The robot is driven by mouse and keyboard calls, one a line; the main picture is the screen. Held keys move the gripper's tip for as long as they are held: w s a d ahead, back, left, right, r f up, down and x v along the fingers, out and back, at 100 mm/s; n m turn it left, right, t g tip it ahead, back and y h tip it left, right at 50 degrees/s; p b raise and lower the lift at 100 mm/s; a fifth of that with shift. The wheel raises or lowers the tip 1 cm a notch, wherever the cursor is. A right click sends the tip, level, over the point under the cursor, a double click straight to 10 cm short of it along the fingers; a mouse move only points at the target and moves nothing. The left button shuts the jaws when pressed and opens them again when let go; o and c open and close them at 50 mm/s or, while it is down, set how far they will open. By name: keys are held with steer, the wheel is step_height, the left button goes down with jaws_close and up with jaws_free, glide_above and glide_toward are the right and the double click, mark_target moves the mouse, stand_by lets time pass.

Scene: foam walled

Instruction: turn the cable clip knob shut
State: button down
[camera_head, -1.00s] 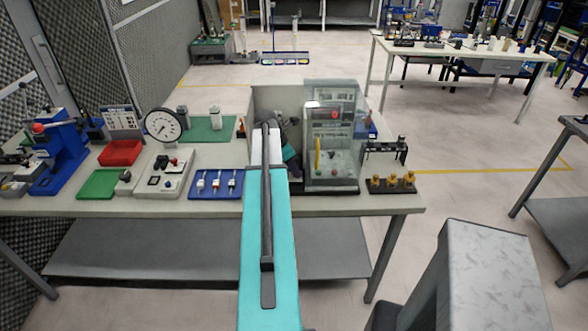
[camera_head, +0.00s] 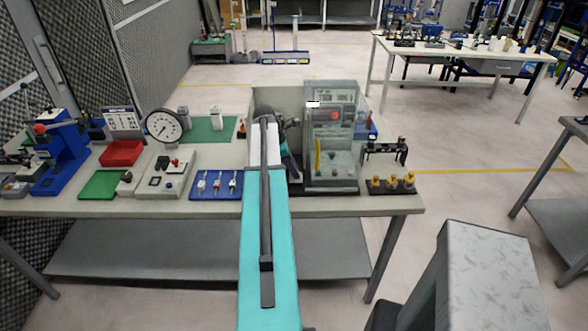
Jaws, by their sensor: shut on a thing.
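My arm reaches forward over the bench and into the grey-walled bay beside a clear-fronted box. A dark wrist joint and a short teal and dark part of my arm show just right of the long teal link. My gripper's fingers cannot be made out; the arm hides that spot. I cannot pick out the cable clip knob or see what the fingers touch.
The clear-fronted box (camera_head: 332,175) stands close right of my arm. A blue tray (camera_head: 205,193) with small white parts lies to its left. A dial gauge (camera_head: 163,127), a red bin (camera_head: 121,152) and a black rack of brass fittings (camera_head: 376,189) also stand on the bench (camera_head: 150,207).

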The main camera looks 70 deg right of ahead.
steer(key=shift+d+m+g+y, duration=0.15)
steer(key=shift+m+y, duration=0.15)
steer(key=shift+m, duration=0.6)
steer(key=shift+m+g+y, duration=0.15)
steer(key=shift+m+y, duration=0.15)
steer(key=shift+m, duration=0.6)
steer(key=c, duration=1.5)
jaws_free()
steer(key=shift+c, duration=0.2)
steer(key=shift+w+r, duration=0.1)
steer(key=shift+r, duration=0.1)
steer(key=b+v, duration=0.3)
steer(key=v, duration=0.8)
steer(key=shift+r+b, duration=0.35)
